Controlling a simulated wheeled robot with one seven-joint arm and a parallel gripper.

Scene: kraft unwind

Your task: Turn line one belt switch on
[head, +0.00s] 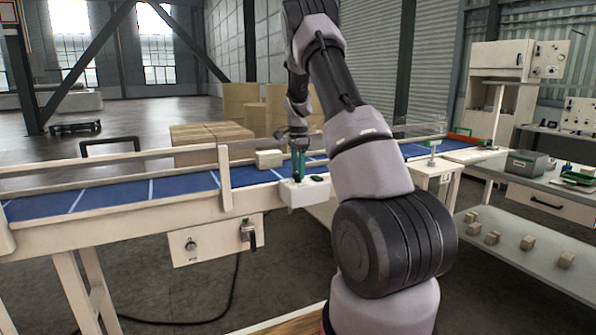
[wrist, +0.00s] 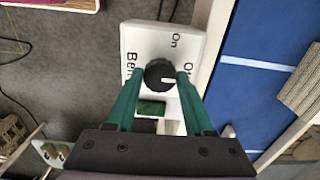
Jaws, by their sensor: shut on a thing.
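The belt switch is a white box (head: 304,192) on the near side of the conveyor; the box also shows in the wrist view (wrist: 138,38). It carries a round black knob (wrist: 158,72) with a white pointer mark. "On" is printed above the knob, "Belt" at its left, and a partly hidden label starting with "O" at its right. The pointer mark faces right, toward that partly hidden label. My gripper (wrist: 164,76) has its two green fingers on either side of the knob, shut on it. In the head view my gripper (head: 298,164) comes down onto the box from above.
The blue conveyor belt (head: 135,190) runs behind the switch box, with a carton (head: 268,158) on it. A lower panel (head: 217,240) with a knob and a handle hangs on the conveyor's front. A side table (head: 540,190) with a grey bin stands at right.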

